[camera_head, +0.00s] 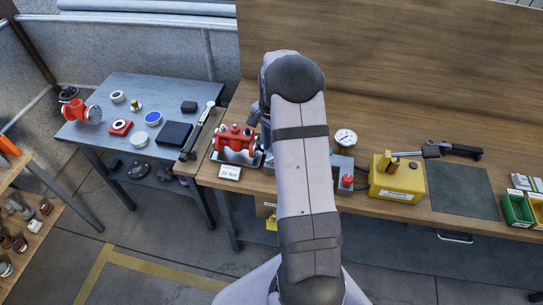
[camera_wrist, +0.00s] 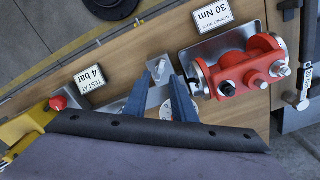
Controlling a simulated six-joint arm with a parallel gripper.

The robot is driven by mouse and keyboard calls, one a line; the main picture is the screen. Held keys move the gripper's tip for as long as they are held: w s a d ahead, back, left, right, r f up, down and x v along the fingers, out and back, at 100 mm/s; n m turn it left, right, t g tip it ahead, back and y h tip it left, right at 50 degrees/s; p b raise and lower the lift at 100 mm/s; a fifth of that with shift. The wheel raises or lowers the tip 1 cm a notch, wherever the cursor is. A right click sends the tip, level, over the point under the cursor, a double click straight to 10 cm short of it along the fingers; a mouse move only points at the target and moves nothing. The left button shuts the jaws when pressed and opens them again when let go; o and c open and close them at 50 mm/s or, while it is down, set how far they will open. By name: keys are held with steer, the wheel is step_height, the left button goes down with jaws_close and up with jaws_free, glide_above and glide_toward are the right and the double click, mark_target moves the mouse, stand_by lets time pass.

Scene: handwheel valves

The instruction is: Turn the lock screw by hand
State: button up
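A small metal screw head (camera_wrist: 159,67), which looks like the lock screw, stands on a grey metal fixture (camera_wrist: 155,96) in the wrist view. My gripper (camera_wrist: 160,82) is open, its two blue fingers apart, with the screw head showing just beyond and between the tips. I cannot tell whether the fingers touch it. The red valve body (camera_wrist: 248,72) lies in a metal tray to the right of the fingers. In the head view the red valve (camera_head: 236,139) sits left of my arm, which hides the screw and most of the gripper.
A card reading 30 Nm (camera_head: 230,172) lies in front of the tray. A red knob (camera_head: 347,180), a gauge (camera_head: 346,138) and a yellow pump box (camera_head: 396,180) stand right of my arm. A torque wrench (camera_head: 198,130) lies left. A dark mat (camera_head: 462,190) is bare.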

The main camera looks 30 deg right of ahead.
step_height(320, 180, down, 4)
steer(key=b, duration=0.3)
steer(key=shift+f, duration=0.15)
steer(key=shift+r+p, duration=0.35)
steer(key=shift+p, duration=0.05)
steer(key=shift+f, duration=0.1)
jaws_close()
